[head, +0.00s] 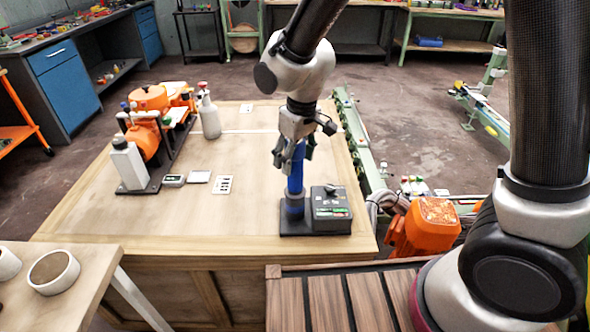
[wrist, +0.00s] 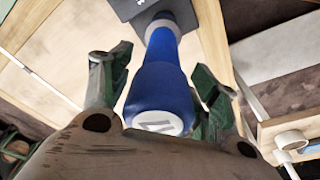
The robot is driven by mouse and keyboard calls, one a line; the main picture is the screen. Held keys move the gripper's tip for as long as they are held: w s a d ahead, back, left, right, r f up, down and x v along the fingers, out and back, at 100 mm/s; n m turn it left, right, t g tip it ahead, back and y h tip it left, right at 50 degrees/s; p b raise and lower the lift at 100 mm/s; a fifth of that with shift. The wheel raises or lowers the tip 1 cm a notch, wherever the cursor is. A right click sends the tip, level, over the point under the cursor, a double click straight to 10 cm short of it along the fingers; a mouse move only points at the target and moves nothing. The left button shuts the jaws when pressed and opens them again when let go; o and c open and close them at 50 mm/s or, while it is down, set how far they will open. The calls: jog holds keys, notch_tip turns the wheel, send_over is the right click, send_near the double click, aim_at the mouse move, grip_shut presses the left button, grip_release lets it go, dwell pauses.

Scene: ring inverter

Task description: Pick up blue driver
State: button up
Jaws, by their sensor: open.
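The blue driver (head: 296,178) stands upright in a dark base (head: 318,222) near the front right of the wooden table. In the wrist view the blue driver (wrist: 159,85) lies between the fingers, with its pale round end cap towards the camera. My gripper (head: 294,160) is above and around the driver's upper part, pointing down. In the wrist view my gripper (wrist: 163,85) is open, with a finger on each side of the driver. A gap shows on the left side; contact on the right is hard to judge.
The wooden table (head: 230,215) has free room at its middle. An orange machine (head: 150,120), a white bottle (head: 209,115) and small cards stand at the left. A dark box sits on the base beside the driver. An orange unit (head: 428,225) is off the table's right edge.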

jog(key=shift+w+f, duration=0.15)
jog(key=shift+f, duration=0.8)
jog(key=c, duration=1.2)
jog(key=shift+c, duration=0.5)
jog(key=shift+a+r, duration=0.1)
jog(key=shift+r, duration=0.05)
